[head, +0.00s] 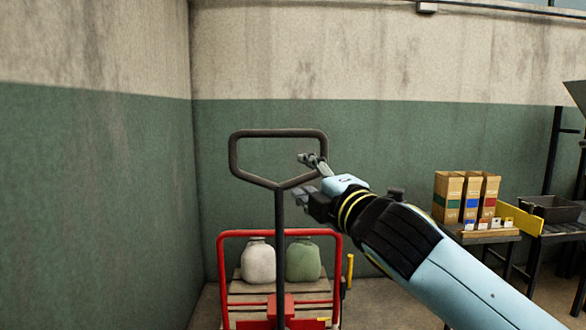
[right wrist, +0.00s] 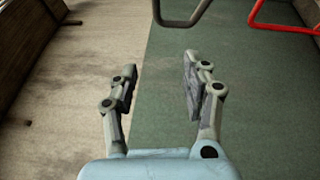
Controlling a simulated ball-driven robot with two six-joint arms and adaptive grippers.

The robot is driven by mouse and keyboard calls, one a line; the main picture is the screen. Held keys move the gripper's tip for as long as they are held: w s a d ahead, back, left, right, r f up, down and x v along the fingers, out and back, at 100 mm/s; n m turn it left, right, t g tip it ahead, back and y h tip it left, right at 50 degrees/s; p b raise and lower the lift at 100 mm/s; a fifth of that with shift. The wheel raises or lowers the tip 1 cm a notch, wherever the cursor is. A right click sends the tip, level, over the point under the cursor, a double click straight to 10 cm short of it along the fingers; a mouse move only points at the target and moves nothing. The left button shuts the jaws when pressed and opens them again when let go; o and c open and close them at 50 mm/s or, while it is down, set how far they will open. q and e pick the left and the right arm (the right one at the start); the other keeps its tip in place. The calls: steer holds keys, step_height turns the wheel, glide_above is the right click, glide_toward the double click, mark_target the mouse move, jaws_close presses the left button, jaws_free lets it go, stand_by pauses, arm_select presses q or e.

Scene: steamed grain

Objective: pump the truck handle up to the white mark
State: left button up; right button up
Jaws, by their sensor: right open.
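The truck handle (head: 234,155) is a dark loop on a long straight shaft, standing upright in front of the green wall. The shaft runs down to the red pallet truck (head: 223,262). My right gripper (head: 303,176) is open and empty at the lower right side of the loop. In the right wrist view its two fingers (right wrist: 160,70) are spread with nothing between them. The handle's dark bar (right wrist: 182,24) shows beyond the fingertips at the top of that view, apart from them. I cannot make out a white mark. My left gripper is out of view.
A wall stands close on the left.

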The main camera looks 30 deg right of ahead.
steer(key=s, duration=0.6)
steer(key=shift+a+f, duration=0.35)
steer(key=shift+a, duration=0.1)
steer(key=shift+c, duration=0.2)
